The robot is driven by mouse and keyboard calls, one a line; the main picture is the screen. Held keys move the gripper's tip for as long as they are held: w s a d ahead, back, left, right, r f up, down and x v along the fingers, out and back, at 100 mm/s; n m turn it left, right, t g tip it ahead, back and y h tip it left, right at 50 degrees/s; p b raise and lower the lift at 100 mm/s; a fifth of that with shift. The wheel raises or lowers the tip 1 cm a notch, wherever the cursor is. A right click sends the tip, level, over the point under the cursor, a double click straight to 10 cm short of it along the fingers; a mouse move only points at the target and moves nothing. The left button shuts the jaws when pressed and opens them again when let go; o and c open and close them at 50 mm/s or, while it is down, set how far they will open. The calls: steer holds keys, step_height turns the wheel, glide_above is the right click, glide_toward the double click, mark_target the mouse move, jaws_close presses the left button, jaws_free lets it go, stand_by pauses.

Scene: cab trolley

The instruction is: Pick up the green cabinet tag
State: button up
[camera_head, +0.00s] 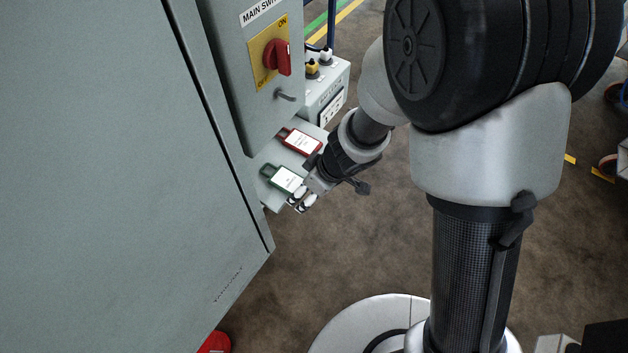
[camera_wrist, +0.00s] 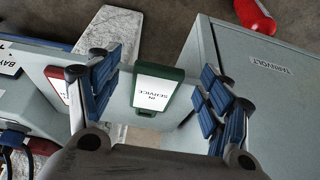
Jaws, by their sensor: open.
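The green cabinet tag (camera_head: 285,178) has a white label and lies on a small grey shelf (camera_head: 262,184) beside the cabinet. In the wrist view the green tag (camera_wrist: 156,90) shows its label reading "IN SERVICE". My gripper (camera_head: 303,200) is at the shelf's edge, close to the tag's near end. In the wrist view my gripper (camera_wrist: 160,92) is open, with one blue-padded finger on each side of the tag and gaps between. Whether the fingertips reach down to the tag's level I cannot tell.
A red tag (camera_head: 300,141) lies on the same shelf behind the green one. The grey cabinet (camera_head: 110,180) fills the left, with a red main switch (camera_head: 277,57) above the shelf. A grey box (camera_head: 325,90) with white and yellow knobs stands behind.

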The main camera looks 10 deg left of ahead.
steer(key=v, duration=1.1)
steer(key=shift+d+r, duration=0.25)
steer(key=shift+r, duration=0.05)
